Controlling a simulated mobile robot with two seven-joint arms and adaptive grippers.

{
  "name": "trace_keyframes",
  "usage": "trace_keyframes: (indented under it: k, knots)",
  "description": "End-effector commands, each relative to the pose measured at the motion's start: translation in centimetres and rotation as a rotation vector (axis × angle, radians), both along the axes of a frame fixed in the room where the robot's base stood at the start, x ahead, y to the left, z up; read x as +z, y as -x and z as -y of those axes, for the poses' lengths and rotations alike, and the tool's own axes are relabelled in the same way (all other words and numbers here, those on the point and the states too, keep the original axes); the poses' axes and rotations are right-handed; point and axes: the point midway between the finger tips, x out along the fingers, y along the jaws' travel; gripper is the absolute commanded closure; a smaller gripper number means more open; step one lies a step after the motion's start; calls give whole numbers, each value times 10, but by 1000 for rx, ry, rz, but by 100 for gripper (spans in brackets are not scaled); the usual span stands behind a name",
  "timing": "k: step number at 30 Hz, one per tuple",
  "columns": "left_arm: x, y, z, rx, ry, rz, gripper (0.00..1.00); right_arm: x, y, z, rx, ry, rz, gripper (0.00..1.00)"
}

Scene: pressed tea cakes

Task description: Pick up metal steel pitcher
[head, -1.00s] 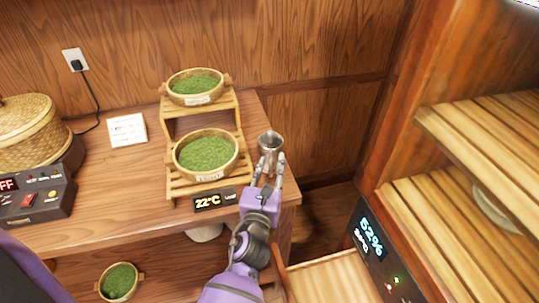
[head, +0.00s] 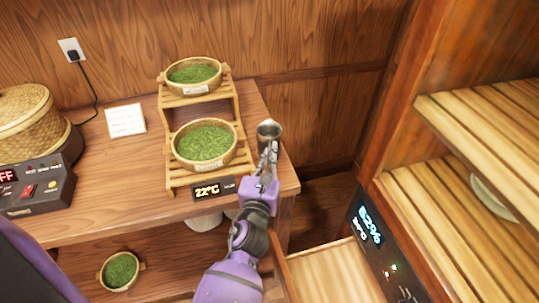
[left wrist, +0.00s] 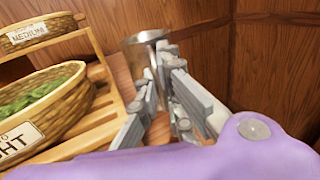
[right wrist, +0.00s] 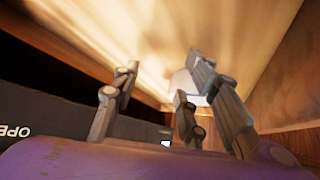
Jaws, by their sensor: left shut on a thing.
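The metal steel pitcher (head: 268,130) is near the right end of the wooden table, right of the stepped rack. Its shiny round rim also shows in the left wrist view (left wrist: 147,38). My left gripper (head: 269,152) is shut on it from the front side; the fingers hide most of its lower body. In the left wrist view the fingertips (left wrist: 162,68) are close together against it. I cannot tell whether its base touches the table. My right gripper (right wrist: 158,90) shows only in the right wrist view, with its fingers spread and nothing between them.
A stepped wooden rack (head: 172,122) with two bowls of green leaves (head: 205,145) stands close left of the pitcher. A temperature display (head: 212,189) sits before it. A wooden shelf unit (head: 440,200) rises at the right. The wood-panelled wall is behind the table.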

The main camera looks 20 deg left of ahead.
Motion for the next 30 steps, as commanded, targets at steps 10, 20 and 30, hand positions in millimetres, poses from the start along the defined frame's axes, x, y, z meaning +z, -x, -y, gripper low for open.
trace_keyframes:
  k: [10,20,30]
  knots:
    - [29,-1,0,-2,-2,10,100,14,-9,-3,3,-6,18,60]
    - [63,22,10,-2,-1,9,100,21,-10,-8,12,-14,15,60]
    - [94,53,23,-2,0,5,100,24,-8,-9,16,-16,11,60]
